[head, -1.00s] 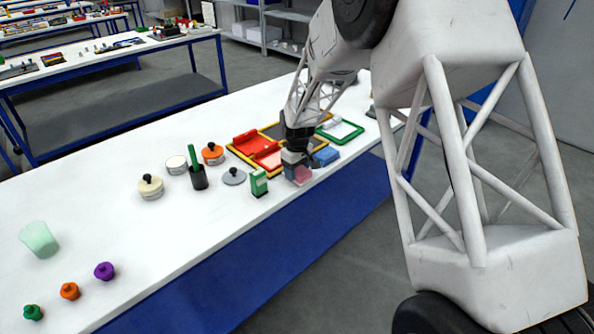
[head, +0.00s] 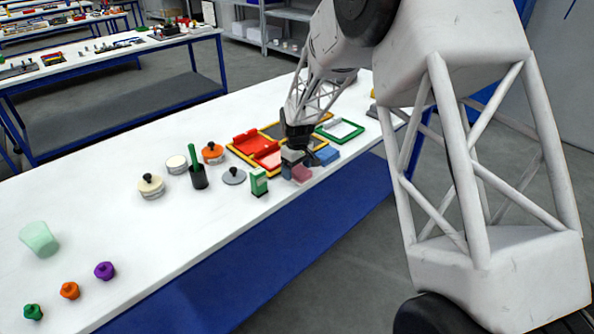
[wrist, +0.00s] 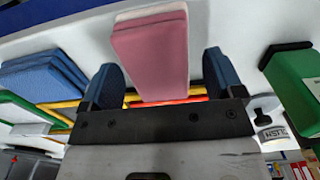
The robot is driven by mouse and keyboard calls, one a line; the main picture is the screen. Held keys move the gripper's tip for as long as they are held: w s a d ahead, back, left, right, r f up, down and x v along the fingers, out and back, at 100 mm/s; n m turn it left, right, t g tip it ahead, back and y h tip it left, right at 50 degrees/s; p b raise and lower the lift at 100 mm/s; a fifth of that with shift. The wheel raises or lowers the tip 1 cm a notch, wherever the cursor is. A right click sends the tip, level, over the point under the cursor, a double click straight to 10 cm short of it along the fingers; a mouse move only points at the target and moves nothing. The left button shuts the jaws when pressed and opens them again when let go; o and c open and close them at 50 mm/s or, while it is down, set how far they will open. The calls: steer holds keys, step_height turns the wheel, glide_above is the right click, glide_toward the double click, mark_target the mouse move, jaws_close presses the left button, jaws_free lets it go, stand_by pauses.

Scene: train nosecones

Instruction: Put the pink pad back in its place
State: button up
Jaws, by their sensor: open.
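The pink pad (head: 301,173) lies near the front edge of the white table, outside the frame tray. In the wrist view the pink pad (wrist: 152,55) looks like a two-layer stack, with a paler pink edge. My gripper (head: 297,158) is just above it, pointing down. In the wrist view my gripper (wrist: 162,82) is open, with one blue-grey finger on each side of the pad and visible gaps between. The yellow-edged tray (head: 238,153) behind holds red parts and has dark compartments, partly hidden by my arm.
A blue pad stack (head: 327,155) lies close to the right of my gripper, and a green box (head: 259,183) to the left. A green frame (head: 340,131) is behind. A grey knobbed disc (head: 234,176) and black cup (head: 199,177) stand further left.

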mark_target(298, 170)
step_height(298, 170, up, 11)
steer(key=shift+r, duration=0.15)
stand_by(0.4)
stand_by(0.7)
steer(key=s+d+r+m, duration=0.1)
steer(key=s+d+r, duration=0.3)
steer(key=s, duration=0.3)
steer(key=s+d+r+m+t, duration=0.1)
steer(key=s+d+r+m, duration=0.1)
steer(key=s+d+r, duration=0.4)
steer(key=s+d+r+m, duration=0.1)
steer(key=s+d+r, duration=0.15)
steer(key=s, duration=0.55)
steer(key=s+d+m, duration=0.2)
steer(key=s+d, duration=0.1)
steer(key=s, duration=1)
steer(key=s+d+m+t, duration=0.1)
steer(key=s+d+m, duration=0.2)
steer(key=s, duration=1.1)
steer(key=shift+d+t, duration=0.3)
steer(key=shift+d, duration=0.35)
